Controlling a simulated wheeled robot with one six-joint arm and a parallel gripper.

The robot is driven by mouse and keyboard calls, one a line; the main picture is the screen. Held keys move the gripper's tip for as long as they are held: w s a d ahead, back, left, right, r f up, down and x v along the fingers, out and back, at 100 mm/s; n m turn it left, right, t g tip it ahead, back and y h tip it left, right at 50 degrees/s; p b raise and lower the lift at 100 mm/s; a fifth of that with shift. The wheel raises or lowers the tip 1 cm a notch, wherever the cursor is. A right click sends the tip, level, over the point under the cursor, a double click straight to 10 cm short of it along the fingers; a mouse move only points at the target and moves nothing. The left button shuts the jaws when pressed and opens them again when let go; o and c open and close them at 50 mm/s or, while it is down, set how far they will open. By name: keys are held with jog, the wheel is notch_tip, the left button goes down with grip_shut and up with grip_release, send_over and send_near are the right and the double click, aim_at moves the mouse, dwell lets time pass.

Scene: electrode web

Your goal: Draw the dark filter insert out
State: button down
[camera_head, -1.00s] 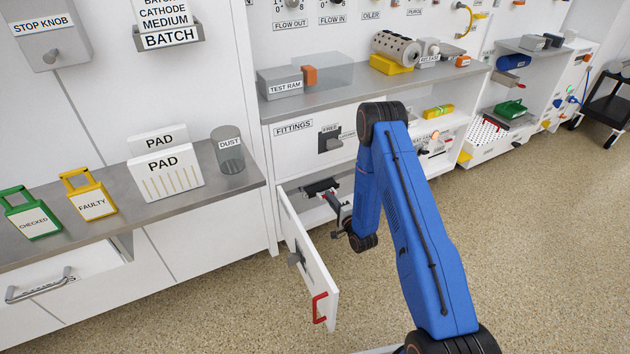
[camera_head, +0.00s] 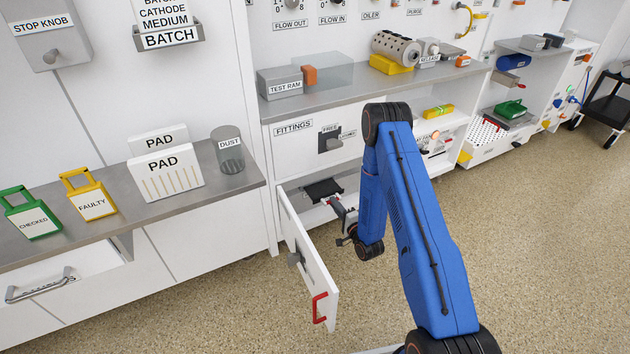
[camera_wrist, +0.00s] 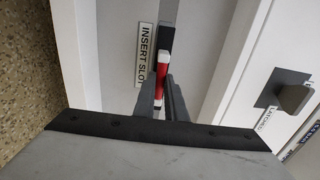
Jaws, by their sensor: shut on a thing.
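The dark filter insert (camera_head: 322,188) shows as a flat dark piece at the opening of the low compartment behind the open white door. In the wrist view its dark end (camera_wrist: 167,38) lies beyond a red and white grip (camera_wrist: 161,75), beside the label INSERT SLOT. My gripper (camera_head: 345,212) is in front of the compartment. In the wrist view its two dark fingers (camera_wrist: 163,98) are closed on the red and white grip. How much of the insert is still inside the slot is hidden.
The white door (camera_head: 308,262) with a red handle (camera_head: 319,308) stands open left of my gripper. A grey knob (camera_head: 330,139) on the FITTINGS panel is above the compartment. The speckled floor (camera_head: 530,260) to the right is clear.

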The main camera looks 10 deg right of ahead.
jog(key=shift+v, duration=1.95)
